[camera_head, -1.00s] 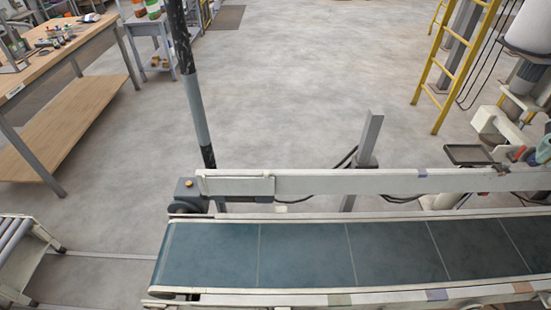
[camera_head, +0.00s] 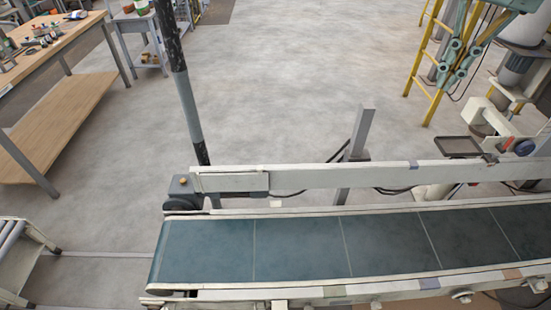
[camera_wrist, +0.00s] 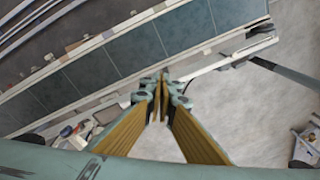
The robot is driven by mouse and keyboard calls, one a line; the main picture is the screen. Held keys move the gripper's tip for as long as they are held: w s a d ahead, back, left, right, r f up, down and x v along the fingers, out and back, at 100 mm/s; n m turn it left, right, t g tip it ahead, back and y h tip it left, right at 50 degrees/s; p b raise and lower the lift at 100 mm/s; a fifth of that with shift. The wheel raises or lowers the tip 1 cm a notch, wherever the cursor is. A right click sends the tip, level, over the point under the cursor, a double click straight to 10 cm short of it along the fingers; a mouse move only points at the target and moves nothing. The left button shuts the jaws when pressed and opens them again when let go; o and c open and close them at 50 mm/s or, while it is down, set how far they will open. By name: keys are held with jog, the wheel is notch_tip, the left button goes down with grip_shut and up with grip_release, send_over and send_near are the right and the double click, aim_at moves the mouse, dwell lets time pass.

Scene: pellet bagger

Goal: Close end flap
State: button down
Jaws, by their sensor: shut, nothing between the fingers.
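My gripper (camera_wrist: 160,80) is shut and empty in the wrist view, its gold-faced fingers meeting at the tips. In the head view my gripper (camera_head: 444,78) hangs at the upper right, beyond the conveyor's far rail, touching nothing visible. A short white panel (camera_head: 230,182) sits at the left end of the far rail, in line with it. It may be the end flap, but I cannot tell for sure. My gripper is well to the right of this panel.
The teal conveyor belt (camera_head: 300,248) runs across the bottom, with a white far rail (camera_head: 370,176) beside it. A dark post (camera_head: 185,90) stands behind its left end. A yellow ladder (camera_head: 420,75) and machinery (camera_head: 510,80) are at right.

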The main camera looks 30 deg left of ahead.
jog(key=w+a+f+g+p, duration=0.1)
jog(key=w+a+f, duration=0.35)
jog(key=a, duration=0.45)
jog(key=w+a+f, duration=0.4)
jog(key=a+f, duration=0.2)
jog(key=a, duration=0.2)
jog(key=w+a+f+g+p, duration=0.1)
jog(key=w+a+f, duration=0.35)
jog(key=a, duration=0.45)
jog(key=s+a+f, duration=0.2)
jog(key=a+f, duration=1)
jog(key=f, duration=0.2)
jog(key=s+a+f+n+g+h+p, duration=0.1)
jog(key=s+a+f, duration=0.2)
jog(key=a+f, duration=0.9)
jog(key=shift+s+a+f+g, duration=0.15)
jog(key=shift+s+f+g, duration=0.15)
jog(key=shift+f, duration=1.1)
jog(key=shift+f, duration=0.15)
